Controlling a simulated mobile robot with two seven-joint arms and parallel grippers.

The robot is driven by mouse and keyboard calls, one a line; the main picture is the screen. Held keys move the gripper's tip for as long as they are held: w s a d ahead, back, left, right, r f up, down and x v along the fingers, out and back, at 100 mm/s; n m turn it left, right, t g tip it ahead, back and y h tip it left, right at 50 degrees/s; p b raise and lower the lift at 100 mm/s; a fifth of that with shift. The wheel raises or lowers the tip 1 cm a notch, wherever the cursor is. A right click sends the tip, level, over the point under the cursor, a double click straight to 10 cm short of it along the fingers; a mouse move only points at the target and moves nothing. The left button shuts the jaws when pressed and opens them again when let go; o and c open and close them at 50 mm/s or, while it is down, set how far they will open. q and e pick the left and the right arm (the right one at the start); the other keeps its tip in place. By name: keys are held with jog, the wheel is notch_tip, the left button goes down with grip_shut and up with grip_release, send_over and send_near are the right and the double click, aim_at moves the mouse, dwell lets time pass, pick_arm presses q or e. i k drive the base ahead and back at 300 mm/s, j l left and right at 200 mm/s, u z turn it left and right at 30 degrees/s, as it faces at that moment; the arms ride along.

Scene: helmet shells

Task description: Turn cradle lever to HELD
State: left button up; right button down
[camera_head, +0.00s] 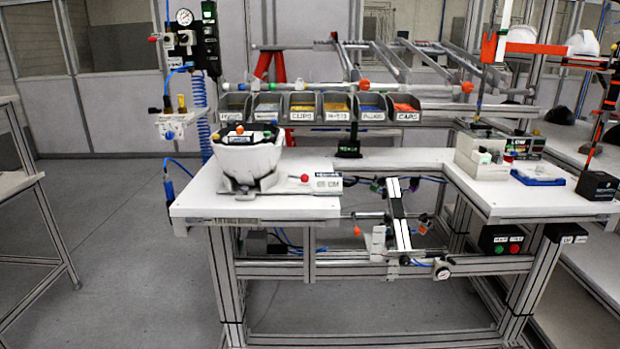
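A white helmet shell (248,160) sits open side up in a cradle (243,187) on the left part of the white workbench. Small dark labels (326,176) stand beside the knob. Their wording is too small to read, so I cannot tell which position the lever is in. Neither of my grippers shows in the head view.
The workbench (400,165) is L-shaped, with grey labelled bins (302,106) behind the cradle. A hanging tool unit (180,120) with a blue coiled hose is at the left. White boxes (480,160) and a blue tray (538,175) stand at the right. Floor in front is free.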

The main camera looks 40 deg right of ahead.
aim_at(304, 177)
jog(key=i+z, duration=0.25)
jog(key=z, duration=0.25)
jog(key=i+z, duration=0.25)
jog(key=z, duration=0.2)
jog(key=i+j+z, duration=0.3)
jog(key=i+j, duration=0.65)
jog(key=i, duration=0.1)
